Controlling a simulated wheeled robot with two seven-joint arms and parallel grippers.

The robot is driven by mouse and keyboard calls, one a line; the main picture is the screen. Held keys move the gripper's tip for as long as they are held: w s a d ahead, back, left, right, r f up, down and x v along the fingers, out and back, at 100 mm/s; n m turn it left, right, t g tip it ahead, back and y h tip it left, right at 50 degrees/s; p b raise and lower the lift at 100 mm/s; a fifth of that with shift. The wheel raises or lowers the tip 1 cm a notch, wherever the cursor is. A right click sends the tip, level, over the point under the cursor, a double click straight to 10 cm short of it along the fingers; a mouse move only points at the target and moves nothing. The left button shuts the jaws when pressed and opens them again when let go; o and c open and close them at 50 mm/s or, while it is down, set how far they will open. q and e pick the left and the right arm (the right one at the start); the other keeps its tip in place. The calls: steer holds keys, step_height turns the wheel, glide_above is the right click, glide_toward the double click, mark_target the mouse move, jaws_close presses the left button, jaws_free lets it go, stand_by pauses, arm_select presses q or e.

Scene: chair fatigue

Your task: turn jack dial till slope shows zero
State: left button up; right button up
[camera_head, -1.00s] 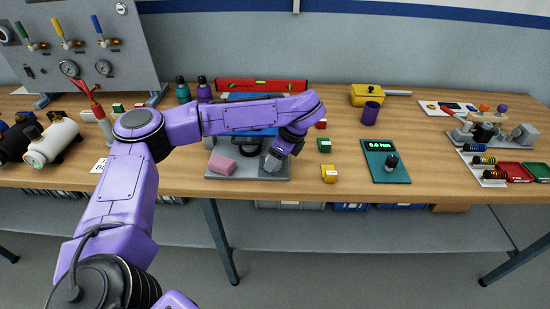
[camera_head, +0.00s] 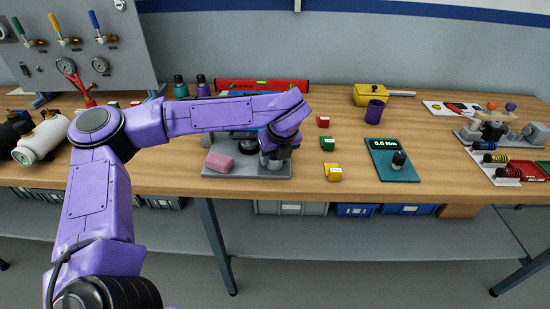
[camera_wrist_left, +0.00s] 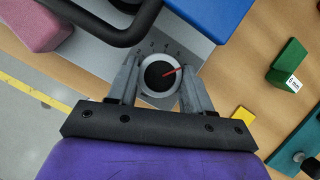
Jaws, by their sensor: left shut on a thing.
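The jack dial (camera_wrist_left: 160,75) is a round dark knob with a pale rim and a red pointer, on a grey plate with printed marks. In the left wrist view the pointer points to the right and slightly up. My left gripper (camera_wrist_left: 160,82) is shut on the dial, one finger on each side. In the head view my left gripper (camera_head: 272,160) is over the right front of the grey base plate (camera_head: 240,171), and the dial is mostly hidden by it. A slope readout cannot be made out. My right gripper is not in view.
A pink block (camera_head: 219,161) lies on the plate's left, and a blue part (camera_wrist_left: 208,12) is beyond the dial. Green (camera_head: 328,142) and yellow (camera_head: 333,172) blocks and a teal display board (camera_head: 392,162) are to the right. A red level (camera_head: 262,85) lies behind.

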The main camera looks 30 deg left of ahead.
arm_select(q)
steer(key=shift+s+f+m+h, duration=0.15)
steer(key=shift+m+h, duration=0.25)
steer(key=shift+m, duration=0.6)
steer(key=o, duration=1)
steer(key=shift+o, duration=0.2)
steer(key=shift+r, duration=0.2)
steer(key=b+v, duration=0.1)
steer(key=v, duration=0.9)
steer(key=shift+s, duration=0.25)
